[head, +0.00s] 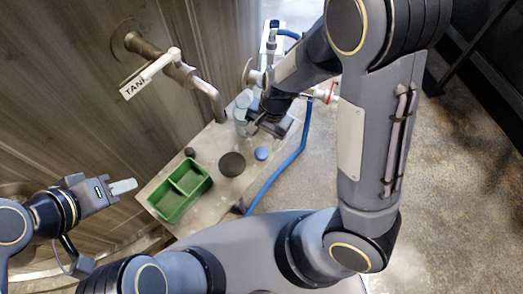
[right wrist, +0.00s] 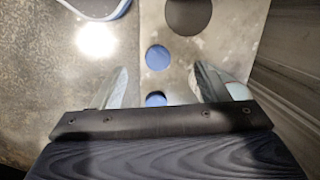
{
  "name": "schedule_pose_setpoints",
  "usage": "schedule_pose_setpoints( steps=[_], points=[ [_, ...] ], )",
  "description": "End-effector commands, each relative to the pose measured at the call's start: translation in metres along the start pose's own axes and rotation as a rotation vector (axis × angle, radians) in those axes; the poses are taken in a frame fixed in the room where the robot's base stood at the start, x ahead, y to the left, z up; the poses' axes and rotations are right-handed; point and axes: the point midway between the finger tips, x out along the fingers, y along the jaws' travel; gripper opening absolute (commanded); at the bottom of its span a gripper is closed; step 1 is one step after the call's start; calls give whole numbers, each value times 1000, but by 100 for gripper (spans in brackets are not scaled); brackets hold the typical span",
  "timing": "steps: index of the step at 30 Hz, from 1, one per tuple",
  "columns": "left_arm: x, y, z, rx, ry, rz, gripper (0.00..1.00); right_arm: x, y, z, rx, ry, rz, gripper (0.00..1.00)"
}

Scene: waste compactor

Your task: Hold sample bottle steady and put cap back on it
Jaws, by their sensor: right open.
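A pale blue, translucent bottle-like container (head: 241,108) stands on the ledge by the tank spout, partly hidden by my right gripper. My right gripper (head: 254,122) is close beside it. In the right wrist view its two fingers (right wrist: 162,90) are spread apart. A round blue cap (head: 261,153) lies on the ledge; it also shows in the right wrist view (right wrist: 158,57). A second small blue round shape (right wrist: 155,99) shows between the fingers, cut off by the gripper body; I cannot tell what it is. My left gripper (head: 124,187) is far left, away from the ledge, its fingers seen edge-on.
A green two-part tray (head: 180,192) and a dark round disc (head: 232,164) are on the ledge (head: 214,140). A metal spout (head: 205,85) with a TANK label (head: 132,86) juts from the wall. A blue hose (head: 284,166) runs along the ledge's right side.

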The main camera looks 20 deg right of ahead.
Motion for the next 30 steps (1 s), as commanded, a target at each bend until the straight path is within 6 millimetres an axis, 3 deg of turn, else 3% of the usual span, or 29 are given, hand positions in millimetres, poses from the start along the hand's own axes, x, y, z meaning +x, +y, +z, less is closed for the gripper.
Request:
schedule_pose_setpoints(
  steps=[3, 6, 20, 30],
  points=[
    [-3, 1, -1, 0, 0, 0, 36, 27, -4, -9, 42, 78, 84, 68],
    [-4, 2, -2, 0, 0, 0, 36, 39, -5, -15, 65, 125, 116, 68],
    [-4, 2, -2, 0, 0, 0, 36, 47, -6, -19, 80, 155, 132, 68],
    [-1, 0, 0, 0, 0, 0, 36, 72, -2, -24, 79, 155, 132, 68]
  ],
)
